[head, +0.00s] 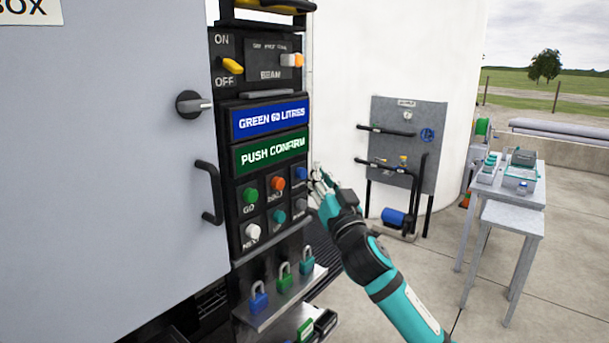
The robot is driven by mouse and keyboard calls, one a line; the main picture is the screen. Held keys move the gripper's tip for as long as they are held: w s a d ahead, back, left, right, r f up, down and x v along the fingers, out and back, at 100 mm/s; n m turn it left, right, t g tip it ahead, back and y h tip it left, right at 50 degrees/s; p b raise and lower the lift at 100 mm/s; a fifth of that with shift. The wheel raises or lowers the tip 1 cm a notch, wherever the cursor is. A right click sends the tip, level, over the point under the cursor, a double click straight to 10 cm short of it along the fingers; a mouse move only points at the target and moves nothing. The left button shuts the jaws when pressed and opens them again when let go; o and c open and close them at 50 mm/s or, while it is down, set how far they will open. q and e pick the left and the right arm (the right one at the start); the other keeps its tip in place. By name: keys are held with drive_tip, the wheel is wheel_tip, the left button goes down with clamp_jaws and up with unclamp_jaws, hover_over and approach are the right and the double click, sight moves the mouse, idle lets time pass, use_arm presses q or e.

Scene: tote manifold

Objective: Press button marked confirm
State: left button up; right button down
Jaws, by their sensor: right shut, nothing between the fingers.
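A black control panel (238,196) carries a block of round buttons. I see a green button (250,195), an orange button (277,183), a blue button (300,174), a white button (252,231), a teal button (279,216) and a grey button (299,204). The green one reads GO and the white one seems to read NEXT; the other labels are too small to read surely. A green display (270,153) above reads PUSH CONFIRM. My right gripper (316,180) is shut and empty, just right of the blue and grey buttons; contact cannot be told. My left gripper is out of view.
A blue display (269,118) reads GREEN 60 LITRES. A yellow switch (232,65) sits above it. A black handle (211,192) sticks out of the grey cabinet door (90,180). A grey table (513,213) stands at right.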

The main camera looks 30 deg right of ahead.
drive_tip(key=shift+w, duration=0.1)
drive_tip(key=shift+w+a, duration=0.15)
drive_tip(key=shift+w, duration=0.15)
drive_tip(key=shift+w+a, duration=0.25)
drive_tip(key=shift+w, duration=0.3)
idle(1.1)
drive_tip(key=shift+s, duration=0.1)
drive_tip(key=shift+s+d, duration=0.4)
drive_tip(key=shift+s, duration=0.45)
drive_tip(key=s, duration=0.1)
drive_tip(key=s+d, duration=0.1)
drive_tip(key=s, duration=0.1)
drive_tip(key=s+d, duration=0.1)
drive_tip(key=shift+s, duration=0.3)
idle(0.6)
